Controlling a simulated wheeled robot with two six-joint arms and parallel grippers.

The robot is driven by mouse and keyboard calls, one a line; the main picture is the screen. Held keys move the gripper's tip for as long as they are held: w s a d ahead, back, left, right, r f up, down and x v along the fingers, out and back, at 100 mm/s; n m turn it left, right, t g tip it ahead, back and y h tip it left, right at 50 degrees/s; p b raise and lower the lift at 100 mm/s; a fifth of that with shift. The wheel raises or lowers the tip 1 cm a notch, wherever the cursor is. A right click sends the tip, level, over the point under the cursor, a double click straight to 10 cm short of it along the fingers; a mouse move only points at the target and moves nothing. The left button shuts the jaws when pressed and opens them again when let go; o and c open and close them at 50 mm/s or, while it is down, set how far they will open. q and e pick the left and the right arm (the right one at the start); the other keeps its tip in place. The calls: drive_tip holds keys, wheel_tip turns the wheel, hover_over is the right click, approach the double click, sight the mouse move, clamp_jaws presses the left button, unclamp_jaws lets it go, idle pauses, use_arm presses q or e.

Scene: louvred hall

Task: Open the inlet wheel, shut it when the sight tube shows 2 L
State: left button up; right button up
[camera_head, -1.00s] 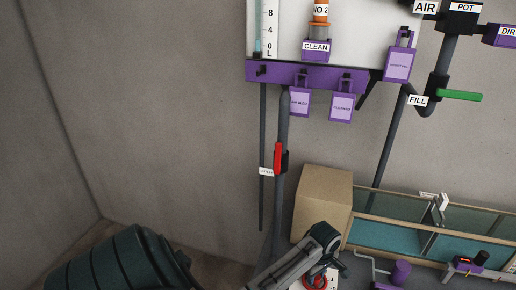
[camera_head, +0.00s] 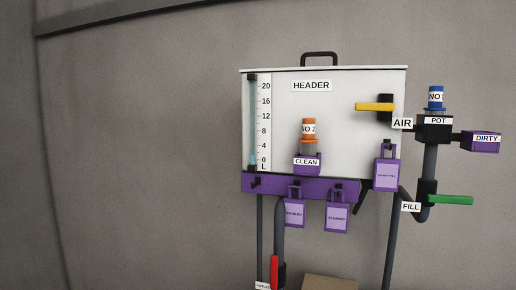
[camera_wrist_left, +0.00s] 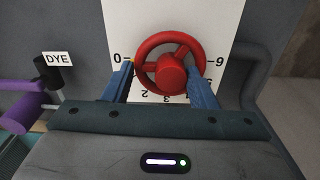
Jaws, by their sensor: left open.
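A red handwheel (camera_wrist_left: 170,66) with a round hub shows in the left wrist view, in front of a white dial plate (camera_wrist_left: 215,25) with numbers including 0, 2, 3 and 6. My left gripper (camera_wrist_left: 161,78) is open, its blue fingers on either side of the wheel's lower part; whether they touch the rim I cannot tell. In the head view the sight tube (camera_head: 252,120) stands upright on the left of the white header tank (camera_head: 350,125), beside a scale up to 20. The tube looks bluer near its bottom; the exact level is too small to read. My right gripper is not in view.
The head view shows a yellow lever (camera_head: 372,106), a green lever (camera_head: 450,199) by the FILL label, a red lever (camera_head: 274,272) and purple tags (camera_head: 337,218) below the tank. A DYE label (camera_wrist_left: 58,59) and purple cylinders (camera_wrist_left: 30,105) are left of the wheel.

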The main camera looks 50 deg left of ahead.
use_arm(q)
drive_tip(key=shift+s+a+f, duration=0.15)
drive_tip(key=shift+s+f, duration=0.55)
drive_tip(key=shift+f, duration=0.2)
drive_tip(key=shift+r+g, duration=0.15)
drive_tip(key=shift+g, duration=0.15)
drive_tip(key=shift+w+r, duration=0.15)
drive_tip(key=shift+r, duration=0.1)
drive_tip(key=r, duration=0.6)
drive_tip(key=shift+w+a+r, duration=0.15)
drive_tip(key=shift+a+r, duration=0.1)
drive_tip(key=shift+a, duration=0.05)
drive_tip(key=shift+w, duration=0.1)
drive_tip(key=shift+a, duration=0.15)
